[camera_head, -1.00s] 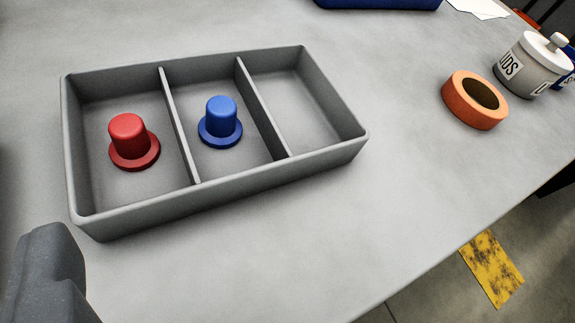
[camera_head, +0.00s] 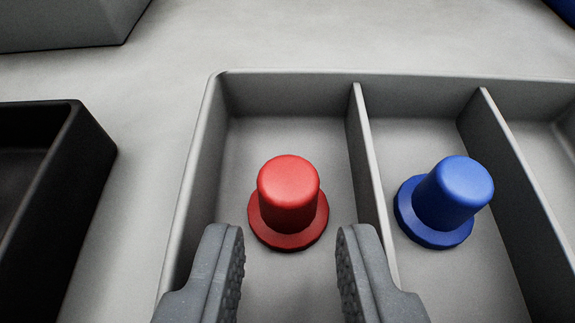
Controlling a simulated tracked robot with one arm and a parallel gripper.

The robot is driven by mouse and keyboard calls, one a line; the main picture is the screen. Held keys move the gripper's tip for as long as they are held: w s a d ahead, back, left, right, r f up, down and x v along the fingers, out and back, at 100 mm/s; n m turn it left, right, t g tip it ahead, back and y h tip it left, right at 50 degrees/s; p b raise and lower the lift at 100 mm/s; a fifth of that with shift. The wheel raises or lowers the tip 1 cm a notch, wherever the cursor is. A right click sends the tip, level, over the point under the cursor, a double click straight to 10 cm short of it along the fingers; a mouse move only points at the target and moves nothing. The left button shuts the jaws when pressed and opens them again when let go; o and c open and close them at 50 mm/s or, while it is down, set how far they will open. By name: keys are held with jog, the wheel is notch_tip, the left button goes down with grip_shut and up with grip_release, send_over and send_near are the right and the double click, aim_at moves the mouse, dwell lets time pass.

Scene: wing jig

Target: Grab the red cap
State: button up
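The red cap (camera_head: 288,195) stands upright on its wide flange in the left compartment of the grey tray (camera_head: 290,78). My gripper (camera_head: 290,245) is open, with its two grey ridged fingers apart and nothing between them that I can see touching. In the picture the fingertips lie just below the red cap, one to each side of it. The cap is in full view and lies centred between the fingers. I cannot tell the exact height of the fingers above the tray floor.
A blue cap (camera_head: 448,195) stands in the middle compartment, behind a thin divider (camera_head: 371,180) right of the red cap. The right compartment shows only in part. A black container (camera_head: 75,180) is at the left, and a grey box (camera_head: 65,22) at the upper left.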

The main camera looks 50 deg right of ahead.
aim_at(285, 187)
jog(key=shift+w+r+x, duration=0.1)
jog(key=shift+r+x, duration=0.1)
jog(key=shift+x, duration=1.05)
jog(key=shift+w+r+x, duration=0.1)
jog(key=shift+r+x, duration=0.1)
jog(key=shift+x, duration=1.05)
jog(key=shift+d, duration=0.15)
grip_shut()
